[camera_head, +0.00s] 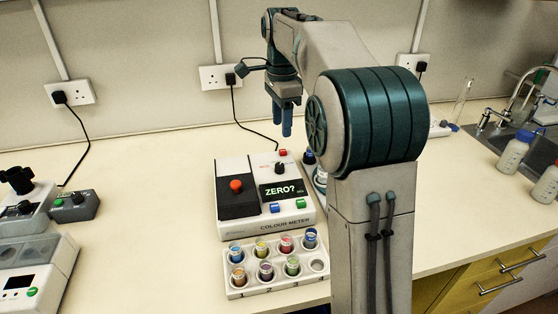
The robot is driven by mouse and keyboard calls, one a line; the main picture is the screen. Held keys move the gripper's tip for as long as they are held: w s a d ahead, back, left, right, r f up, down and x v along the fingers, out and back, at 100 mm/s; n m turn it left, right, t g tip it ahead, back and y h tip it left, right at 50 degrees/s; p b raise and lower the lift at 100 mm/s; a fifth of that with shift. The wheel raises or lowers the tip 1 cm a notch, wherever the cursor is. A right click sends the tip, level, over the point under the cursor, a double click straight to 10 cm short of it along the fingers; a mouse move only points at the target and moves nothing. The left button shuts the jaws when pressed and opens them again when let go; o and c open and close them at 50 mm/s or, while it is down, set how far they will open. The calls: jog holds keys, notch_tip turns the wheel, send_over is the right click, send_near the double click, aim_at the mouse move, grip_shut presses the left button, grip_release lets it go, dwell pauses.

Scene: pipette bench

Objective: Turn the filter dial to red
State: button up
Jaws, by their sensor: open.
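The colour meter (228,222) stands on the bench, its screen (283,190) reading "ZERO?". The filter dial looks to be the small dark knob (279,168) on its white top, behind the screen. Small lettering surrounds it, with a reddish mark to its left; I cannot tell which colour the dial points at. My gripper (284,130) hangs fingers-down above the back of the meter, above and apart from the dial. It is open and holds nothing visible. From this angle its two fingers partly overlap.
A white rack (276,287) of several coloured vials stands in front of the meter. A red knob (236,186) rises from the meter's dark lid, and a red button (283,153) sits near its back edge. Other instruments (30,262) stand at left. Bottles (513,152) stand by the sink.

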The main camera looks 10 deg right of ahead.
aim_at(280, 164)
jog(key=shift+m, duration=0.9)
jog(key=f, duration=0.4)
jog(key=w+f+b, duration=0.1)
jog(key=f, duration=0.8)
jog(key=shift+w+f+b, duration=0.3)
jog(key=shift+w+f, duration=0.05)
jog(key=c, duration=1)
